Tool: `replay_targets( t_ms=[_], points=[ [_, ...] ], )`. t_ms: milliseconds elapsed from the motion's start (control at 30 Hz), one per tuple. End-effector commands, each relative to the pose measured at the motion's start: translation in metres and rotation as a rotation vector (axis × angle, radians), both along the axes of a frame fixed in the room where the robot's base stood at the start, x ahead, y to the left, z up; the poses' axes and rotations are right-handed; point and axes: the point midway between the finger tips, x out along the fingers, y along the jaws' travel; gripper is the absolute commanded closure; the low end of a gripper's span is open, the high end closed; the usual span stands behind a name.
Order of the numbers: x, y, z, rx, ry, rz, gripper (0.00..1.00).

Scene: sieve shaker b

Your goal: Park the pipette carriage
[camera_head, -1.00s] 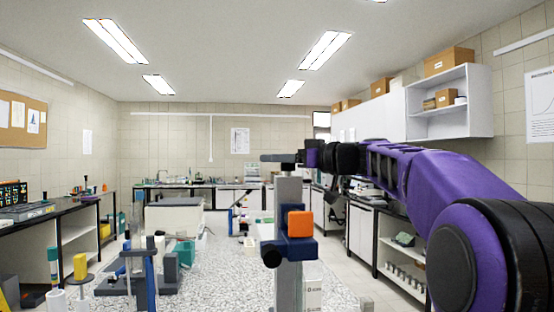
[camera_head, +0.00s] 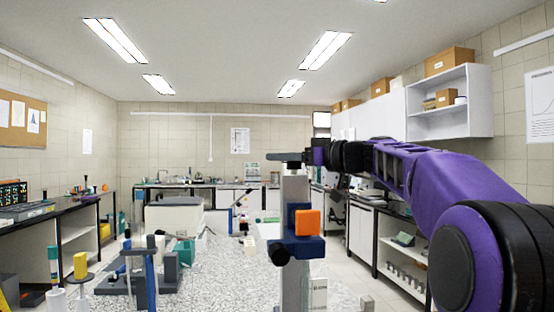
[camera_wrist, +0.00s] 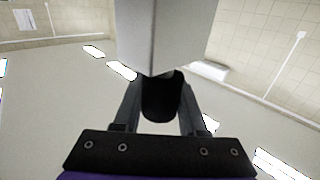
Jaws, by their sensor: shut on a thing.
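The pipette carriage appears to be the upright grey column (camera_head: 294,188) on the near bench, right of centre in the head view. A blue block (camera_head: 296,249) with an orange block (camera_head: 308,223) sits partway up it. My gripper (camera_head: 301,157) is at the column's top, coming from the right, beside a dark flat piece (camera_head: 280,157) there. In the wrist view my gripper (camera_wrist: 160,84) is shut around a dark part, with the pale grey column (camera_wrist: 165,35) just beyond. The exact contact of the fingers is partly hidden.
The speckled bench (camera_head: 215,265) has bare room left of the column. A blue-grey stand (camera_head: 145,270), teal box (camera_head: 184,251) and large pale box (camera_head: 174,216) stand further left. A small white box (camera_head: 319,292) is close to the column's right side.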

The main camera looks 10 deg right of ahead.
Motion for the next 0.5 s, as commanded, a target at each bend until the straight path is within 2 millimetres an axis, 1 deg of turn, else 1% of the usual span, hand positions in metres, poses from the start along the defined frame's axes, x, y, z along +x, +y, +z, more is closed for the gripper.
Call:
replay_targets(
  t_ms=[33,167,300,400,500],
  points=[
    [0.001,-0.014,-0.002,-0.001,-0.003,-0.008,1.00],
    [0.001,-0.045,-0.002,-0.001,-0.003,-0.011,1.00],
    [0.001,-0.081,0.000,0.000,-0.001,-0.011,1.00],
    [0.001,-0.104,0.001,-0.001,-0.001,-0.010,1.00],
    [0.001,-0.123,0.002,0.000,0.000,-0.009,1.00]
  ],
)
